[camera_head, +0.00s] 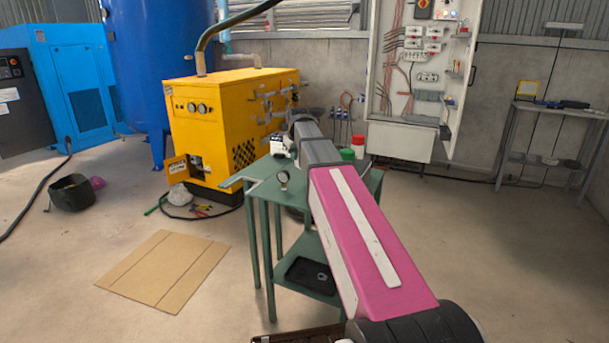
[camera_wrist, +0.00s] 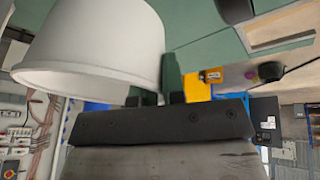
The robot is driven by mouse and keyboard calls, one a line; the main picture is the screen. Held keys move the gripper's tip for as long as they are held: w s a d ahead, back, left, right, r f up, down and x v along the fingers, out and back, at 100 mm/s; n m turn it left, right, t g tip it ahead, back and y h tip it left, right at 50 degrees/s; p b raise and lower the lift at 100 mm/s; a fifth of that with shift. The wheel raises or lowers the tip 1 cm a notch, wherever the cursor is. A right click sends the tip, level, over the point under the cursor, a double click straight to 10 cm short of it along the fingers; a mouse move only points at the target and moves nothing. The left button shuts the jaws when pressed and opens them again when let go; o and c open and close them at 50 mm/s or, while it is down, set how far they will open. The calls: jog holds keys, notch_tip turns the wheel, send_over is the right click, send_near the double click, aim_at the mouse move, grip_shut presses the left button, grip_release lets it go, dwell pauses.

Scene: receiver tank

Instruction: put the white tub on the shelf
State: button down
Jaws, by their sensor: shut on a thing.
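The white tub (camera_wrist: 100,45) fills the upper left of the wrist view, close to the camera. That view looks upside down, with the tub's wide rim toward the picture's bottom, so the tub appears upright. My gripper (camera_wrist: 160,94) is at the tub's edge, with a dark finger beside its wall. It is shut on the tub; the exact contact is partly hidden. I cannot make out the tub in the head view, where my arm covers part of the green table (camera_head: 262,188). The table's lower shelf (camera_head: 318,250) carries a black tray (camera_head: 310,273).
A red-lidded jar (camera_head: 358,146) and a green-lidded jar (camera_head: 347,155) stand on the table, beside my arm. A gauge (camera_head: 283,177) is at its front edge. The yellow machine (camera_head: 215,125) stands behind. Cardboard (camera_head: 165,270) lies on open floor. A grey rack (camera_head: 550,110) stands right.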

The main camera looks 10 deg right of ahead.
jog(key=shift+f, duration=3.65)
jog(key=c, duration=1.2)
grip_release()
jog(key=shift+f, duration=0.1)
